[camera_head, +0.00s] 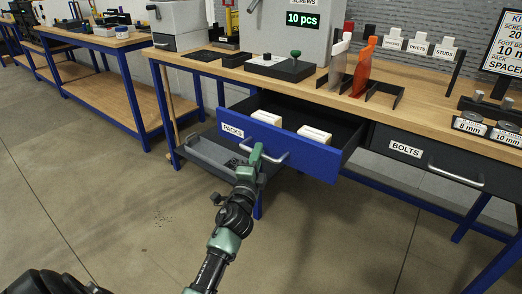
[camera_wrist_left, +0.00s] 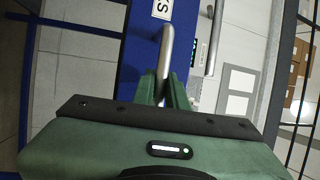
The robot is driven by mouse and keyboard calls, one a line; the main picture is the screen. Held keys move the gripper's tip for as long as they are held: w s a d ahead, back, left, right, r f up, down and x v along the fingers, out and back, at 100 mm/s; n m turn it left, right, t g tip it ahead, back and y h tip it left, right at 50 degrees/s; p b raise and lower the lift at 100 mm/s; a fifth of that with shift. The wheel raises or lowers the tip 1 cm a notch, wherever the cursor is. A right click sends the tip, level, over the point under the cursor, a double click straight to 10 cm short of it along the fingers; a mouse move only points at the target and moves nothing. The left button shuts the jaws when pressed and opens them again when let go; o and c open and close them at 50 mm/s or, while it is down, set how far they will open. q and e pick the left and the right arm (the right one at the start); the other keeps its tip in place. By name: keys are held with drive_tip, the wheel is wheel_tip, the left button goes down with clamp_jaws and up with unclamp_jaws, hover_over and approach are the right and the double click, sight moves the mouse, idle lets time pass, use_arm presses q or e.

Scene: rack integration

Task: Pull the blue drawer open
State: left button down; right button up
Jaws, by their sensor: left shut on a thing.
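The blue drawer (camera_head: 310,153) is labelled PACKS and stands pulled out from under the wooden workbench. Two pale packs (camera_head: 266,118) lie inside it. Its silver bar handle (camera_head: 275,157) is on the front face. My left gripper (camera_head: 255,160) is at the left part of this handle, shut on it. In the left wrist view the handle (camera_wrist_left: 166,48) runs down between the green fingers (camera_wrist_left: 163,88), with the blue drawer front (camera_wrist_left: 138,60) behind. The fingertips' contact is partly hidden by the gripper body. My right gripper is not in view.
A dark drawer labelled BOLTS (camera_head: 420,158) is closed to the right. A grey tray (camera_head: 212,152) sits low at the left of the drawer. The floor in front is clear.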

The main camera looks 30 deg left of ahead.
use_arm(q)
drive_tip(key=shift+s, duration=0.5)
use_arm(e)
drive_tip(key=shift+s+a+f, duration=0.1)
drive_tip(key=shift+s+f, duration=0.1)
use_arm(q)
drive_tip(key=c, duration=1.4)
unclamp_jaws()
drive_tip(key=shift+c, duration=0.2)
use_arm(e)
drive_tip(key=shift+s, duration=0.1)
use_arm(q)
drive_tip(key=v, duration=0.7)
drive_tip(key=shift+s, duration=0.35)
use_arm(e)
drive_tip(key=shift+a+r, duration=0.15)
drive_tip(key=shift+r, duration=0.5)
use_arm(q)
drive_tip(key=shift+d+f, duration=0.15)
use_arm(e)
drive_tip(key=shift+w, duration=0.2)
